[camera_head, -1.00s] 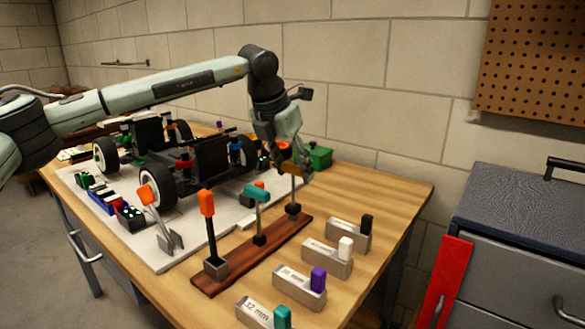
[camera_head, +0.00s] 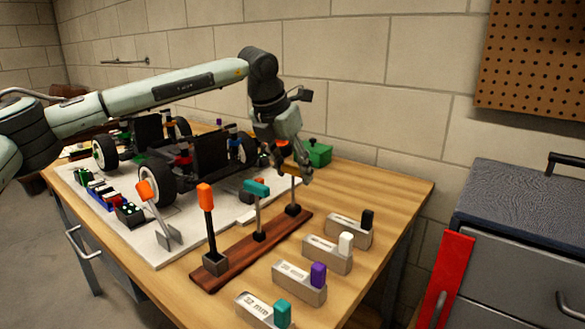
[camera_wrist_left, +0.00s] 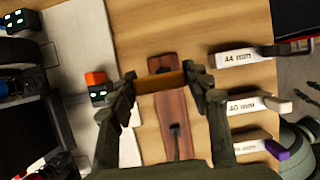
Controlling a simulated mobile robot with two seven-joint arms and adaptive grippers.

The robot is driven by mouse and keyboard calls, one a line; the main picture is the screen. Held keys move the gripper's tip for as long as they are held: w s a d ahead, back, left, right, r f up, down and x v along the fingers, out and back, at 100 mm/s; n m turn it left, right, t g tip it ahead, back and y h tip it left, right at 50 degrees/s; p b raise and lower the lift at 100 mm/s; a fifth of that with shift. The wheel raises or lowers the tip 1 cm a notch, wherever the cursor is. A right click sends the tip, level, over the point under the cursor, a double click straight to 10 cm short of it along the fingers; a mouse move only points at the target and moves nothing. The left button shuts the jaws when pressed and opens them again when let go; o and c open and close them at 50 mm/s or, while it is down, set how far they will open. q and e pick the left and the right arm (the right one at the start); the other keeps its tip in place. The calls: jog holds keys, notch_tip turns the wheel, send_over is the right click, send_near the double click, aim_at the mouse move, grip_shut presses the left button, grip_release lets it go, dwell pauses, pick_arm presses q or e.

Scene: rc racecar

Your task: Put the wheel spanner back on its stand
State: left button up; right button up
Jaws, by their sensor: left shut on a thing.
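My left gripper (camera_head: 289,171) is shut on the amber bar handle of the wheel spanner, above the far end of the wooden stand (camera_head: 237,264). The handle (camera_wrist_left: 160,82) lies crosswise between the fingertips in the left wrist view. In the head view the spanner's thin shaft (camera_head: 293,193) runs down, about upright, to the stand's far dark holder (camera_head: 292,209). I cannot tell whether its tip is seated. A teal T-handled tool (camera_head: 257,188) and an orange-handled tool (camera_head: 205,197) stand upright in the other holders. My right gripper is out of view.
The RC car (camera_head: 195,160) sits on a white board left of the stand. Several labelled grey blocks (camera_head: 327,256) line the right side. A green box (camera_head: 319,154) is behind the gripper. Bare wood lies at the table's right.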

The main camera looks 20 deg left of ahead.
pick_arm(q)
jog(key=shift+f, duration=0.3)
jog(key=o, duration=1.4)
jog(key=v, duration=1.2)
jog(key=shift+a, duration=0.1)
